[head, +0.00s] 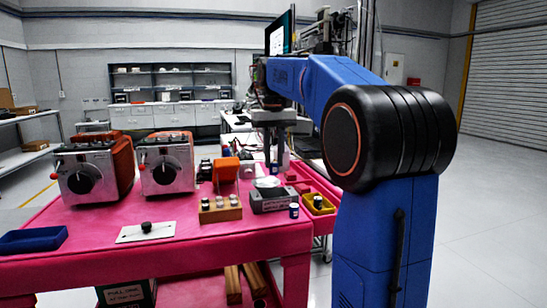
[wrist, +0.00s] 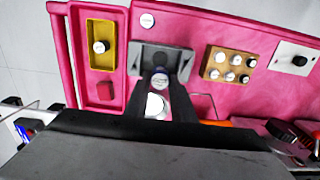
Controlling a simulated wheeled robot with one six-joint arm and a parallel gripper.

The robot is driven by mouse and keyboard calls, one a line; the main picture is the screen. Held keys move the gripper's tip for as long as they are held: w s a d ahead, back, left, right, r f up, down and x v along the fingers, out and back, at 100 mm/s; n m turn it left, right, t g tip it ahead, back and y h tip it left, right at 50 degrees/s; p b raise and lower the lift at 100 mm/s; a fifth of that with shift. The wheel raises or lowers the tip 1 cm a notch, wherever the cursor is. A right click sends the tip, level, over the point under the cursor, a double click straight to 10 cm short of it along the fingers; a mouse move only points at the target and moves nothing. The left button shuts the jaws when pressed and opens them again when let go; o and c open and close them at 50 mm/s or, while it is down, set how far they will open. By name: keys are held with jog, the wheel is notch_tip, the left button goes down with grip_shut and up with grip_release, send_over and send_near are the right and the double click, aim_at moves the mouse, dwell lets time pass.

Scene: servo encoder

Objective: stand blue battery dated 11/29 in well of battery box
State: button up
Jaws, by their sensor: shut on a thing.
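My gripper (head: 273,150) is shut on a blue battery (head: 273,169) and holds it upright. In the wrist view the battery (wrist: 160,78) shows its pale end between the two fingers; its date is not readable. The grey box (head: 275,201), apparently the battery box, stands on the pink table; it also shows in the wrist view (wrist: 142,57), just above the held battery in the picture. The battery hangs over the box's far side in the head view. The inside of the well is not clearly visible. A white round piece (head: 267,182) lies by the box.
Another blue battery (head: 294,211) stands right of the box. A yellow tray (head: 327,208) holds one dark cell. A wooden block (head: 221,213) with several silver cells stands left, near an orange piece (head: 226,169). A plate with a black knob (head: 146,232) lies farther left.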

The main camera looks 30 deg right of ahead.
aim_at(274, 162)
jog(key=shift+f, duration=2.95)
jog(key=shift+f, duration=2.35)
jog(key=o, duration=1)
jog(key=shift+c, duration=0.2)
jog(key=shift+r, duration=0.1)
jog(key=shift+c, duration=0.4)
jog(key=shift+r, duration=3.7)
